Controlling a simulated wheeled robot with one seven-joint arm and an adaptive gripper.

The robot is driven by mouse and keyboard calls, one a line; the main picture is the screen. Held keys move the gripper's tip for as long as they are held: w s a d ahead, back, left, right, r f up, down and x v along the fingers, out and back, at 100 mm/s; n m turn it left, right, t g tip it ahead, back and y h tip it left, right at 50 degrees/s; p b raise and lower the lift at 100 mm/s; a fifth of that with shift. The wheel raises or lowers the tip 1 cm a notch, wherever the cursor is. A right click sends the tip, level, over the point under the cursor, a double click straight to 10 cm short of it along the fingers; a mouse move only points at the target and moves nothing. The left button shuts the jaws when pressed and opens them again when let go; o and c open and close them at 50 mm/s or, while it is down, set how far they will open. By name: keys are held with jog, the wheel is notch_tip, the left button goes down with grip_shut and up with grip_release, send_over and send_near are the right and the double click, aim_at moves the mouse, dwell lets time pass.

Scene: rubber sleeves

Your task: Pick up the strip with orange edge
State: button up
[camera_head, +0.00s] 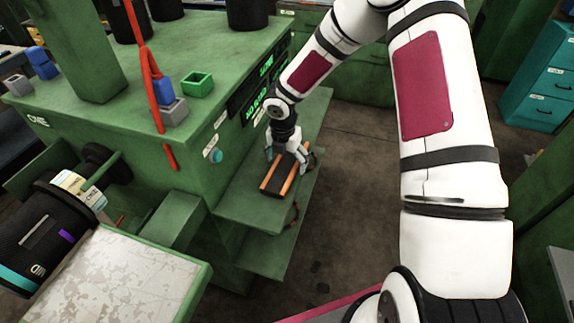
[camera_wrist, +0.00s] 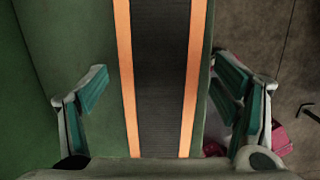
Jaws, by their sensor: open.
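The strip (camera_head: 279,174) is black with orange long edges. It lies on a green shelf (camera_head: 240,195) on the side of the green machine. In the wrist view the strip (camera_wrist: 161,75) runs from the top edge down to my gripper's body, between the two fingers. My gripper (camera_head: 289,157) is above the strip's far end in the head view. In the wrist view my gripper (camera_wrist: 163,100) is open, with one finger on each side and a clear gap to each orange edge. The strip's near end in the wrist view is hidden by my gripper's body.
The green machine (camera_head: 110,130) rises left of the shelf. A small green box (camera_head: 197,84) and blue and grey blocks sit on its top. A lower green shelf (camera_head: 265,255) is below. The brown floor (camera_head: 350,200) to the right is open.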

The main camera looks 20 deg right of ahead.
jog(key=shift+c, duration=0.6)
jog(key=c, duration=1.1)
jog(key=shift+c, duration=0.2)
